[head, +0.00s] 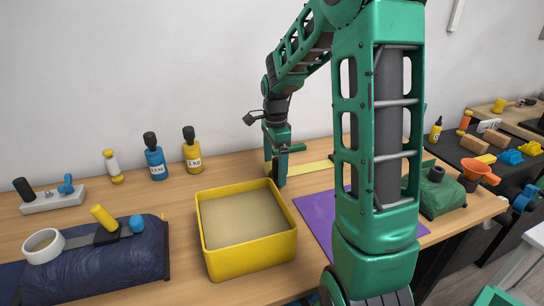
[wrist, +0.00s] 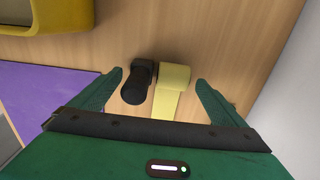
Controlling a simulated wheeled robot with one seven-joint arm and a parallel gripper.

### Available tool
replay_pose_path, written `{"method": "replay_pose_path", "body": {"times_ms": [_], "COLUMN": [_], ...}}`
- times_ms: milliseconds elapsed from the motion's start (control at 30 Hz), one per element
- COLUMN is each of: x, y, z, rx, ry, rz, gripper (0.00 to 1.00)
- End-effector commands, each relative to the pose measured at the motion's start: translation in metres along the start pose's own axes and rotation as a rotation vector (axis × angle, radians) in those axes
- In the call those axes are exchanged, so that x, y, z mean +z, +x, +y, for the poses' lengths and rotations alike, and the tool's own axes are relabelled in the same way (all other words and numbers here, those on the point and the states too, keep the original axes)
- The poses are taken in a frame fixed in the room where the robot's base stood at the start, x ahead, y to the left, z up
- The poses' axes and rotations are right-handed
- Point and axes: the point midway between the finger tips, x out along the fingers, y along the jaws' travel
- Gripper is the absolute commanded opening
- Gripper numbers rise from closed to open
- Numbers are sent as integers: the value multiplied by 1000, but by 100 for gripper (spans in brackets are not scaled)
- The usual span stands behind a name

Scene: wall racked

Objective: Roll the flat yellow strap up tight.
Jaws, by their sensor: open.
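The yellow strap (head: 312,167) lies flat on the wooden table behind the yellow bin, running to the right toward my arm, which hides its far part. In the wrist view the strap (wrist: 166,104) lies between my fingers, with a wider, thicker end (wrist: 174,77) that looks like a roll or fold; how tight it is I cannot tell. My gripper (wrist: 160,88) is open, one finger on each side, pointing down over this end. It also shows in the head view (head: 281,158). A black rounded piece (wrist: 139,82) sits beside the strap, also between the fingers.
The yellow bin (head: 248,263) stands in front of my gripper. A purple mat (head: 316,215) lies to its right. Blue (head: 156,164) and yellow (head: 192,155) bottles stand at the back left. The wall is close behind the strap.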

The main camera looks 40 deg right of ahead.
Motion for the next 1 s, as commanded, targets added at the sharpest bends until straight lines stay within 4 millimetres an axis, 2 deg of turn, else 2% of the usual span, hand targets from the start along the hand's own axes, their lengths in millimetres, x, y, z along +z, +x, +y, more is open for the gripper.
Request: {"method": "replay_pose_path", "body": {"times_ms": [133,433,600,667,833,1000], "x": [0,0,0,0,-4,-17], "y": [8,9,9,9,9,8], "z": [1,0,0,0,0,-1], "rx": [2,1,1,0,-1,-2], "ry": [0,0,0,0,2,2], "rz": [0,0,0,0,1,1], "gripper": [95,95,55,44,44,44]}}
